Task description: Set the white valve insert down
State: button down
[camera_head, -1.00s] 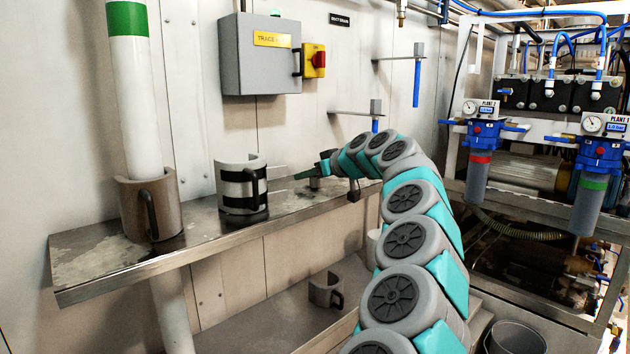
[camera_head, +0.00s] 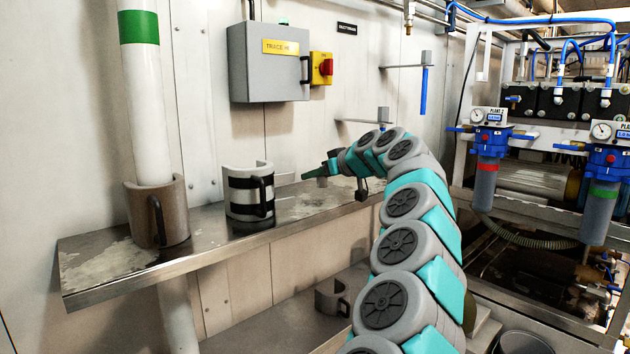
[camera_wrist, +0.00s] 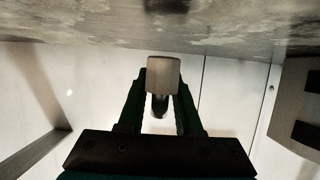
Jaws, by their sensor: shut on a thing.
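My gripper (camera_head: 310,175) has dark green fingers and is over the metal shelf (camera_head: 205,241), right of the banded holder. In the head view the insert (camera_head: 322,182) is small and partly covered by the fingers. The shelf surface (camera_wrist: 225,25) fills the top of the wrist view, close to the insert's end. I cannot tell whether they touch.
A grey holder with black bands (camera_head: 240,196) stands left of my gripper. A brown holder (camera_head: 172,222) around a white pipe (camera_head: 147,100) is farther left. Bare shelf lies between the banded holder and my gripper.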

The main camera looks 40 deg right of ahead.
jog(key=shift+r, duration=0.7)
jog(key=shift+s+r, duration=0.1)
jog(key=shift+s, duration=0.05)
jog(key=shift+s+a+r+b, duration=0.1)
jog(key=shift+s+b, duration=0.2)
jog(key=shift+s, duration=0.35)
jog(key=shift+s+a, duration=0.2)
jog(key=shift+s, duration=0.3)
jog(key=s+a+r+b, duration=0.1)
jog(key=s+a+b, duration=0.2)
jog(key=s, duration=1)
jog(key=shift+a, duration=0.15)
jog(key=shift+r, duration=0.1)
